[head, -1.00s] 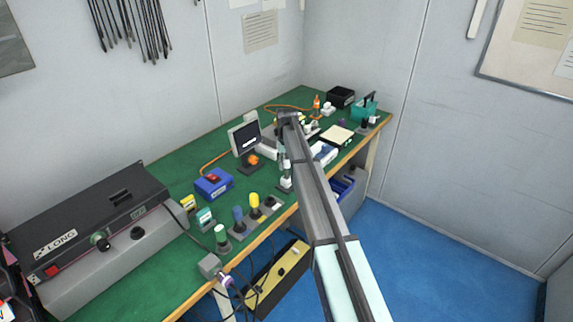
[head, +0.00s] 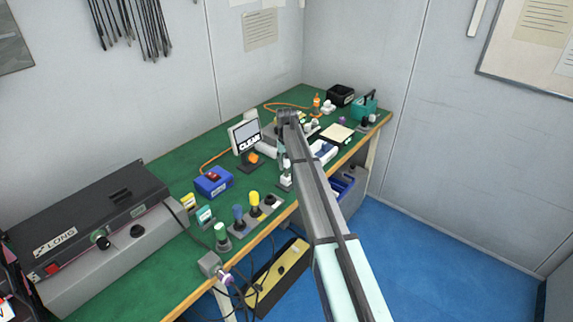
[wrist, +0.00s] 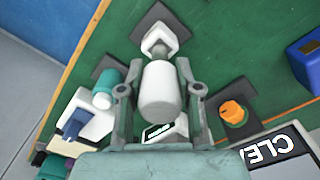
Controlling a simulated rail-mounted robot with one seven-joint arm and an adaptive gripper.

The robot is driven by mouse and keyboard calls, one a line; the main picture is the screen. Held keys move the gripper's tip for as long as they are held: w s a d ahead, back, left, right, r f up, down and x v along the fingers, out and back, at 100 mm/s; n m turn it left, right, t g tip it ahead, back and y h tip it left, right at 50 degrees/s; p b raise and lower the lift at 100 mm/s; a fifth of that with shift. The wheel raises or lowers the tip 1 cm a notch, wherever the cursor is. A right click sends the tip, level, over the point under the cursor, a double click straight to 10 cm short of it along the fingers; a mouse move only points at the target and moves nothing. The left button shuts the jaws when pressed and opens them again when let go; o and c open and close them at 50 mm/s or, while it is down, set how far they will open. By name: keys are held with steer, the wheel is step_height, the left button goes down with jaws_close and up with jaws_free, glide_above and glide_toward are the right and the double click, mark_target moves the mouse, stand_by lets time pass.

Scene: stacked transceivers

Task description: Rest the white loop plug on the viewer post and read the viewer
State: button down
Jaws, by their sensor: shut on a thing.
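The white plug (wrist: 160,92) is a smooth pale cylinder between the two fingers of my gripper (wrist: 158,88) in the wrist view. My gripper is shut on it. In the head view my arm partly hides my gripper (head: 284,152). The viewer (head: 245,137) is a white-framed screen at the back of the bench, reading "CLEAR"; part of it shows in the wrist view (wrist: 278,155).
Green, blue and yellow plugs (head: 239,216) stand along the front edge. A large dark-topped machine (head: 90,220) fills the left. Green bench surface (head: 180,162) is open at the back left.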

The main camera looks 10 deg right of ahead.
steer(key=shift+r+p, duration=1.45)
steer(key=shift+r, duration=2.05)
steer(key=s+f+b, duration=0.2)
steer(key=s+b, duration=0.3)
steer(key=s, duration=2.8)
steer(key=shift+s+n, duration=0.3)
steer(key=shift+n, duration=0.1)
steer(key=shift+r, duration=0.1)
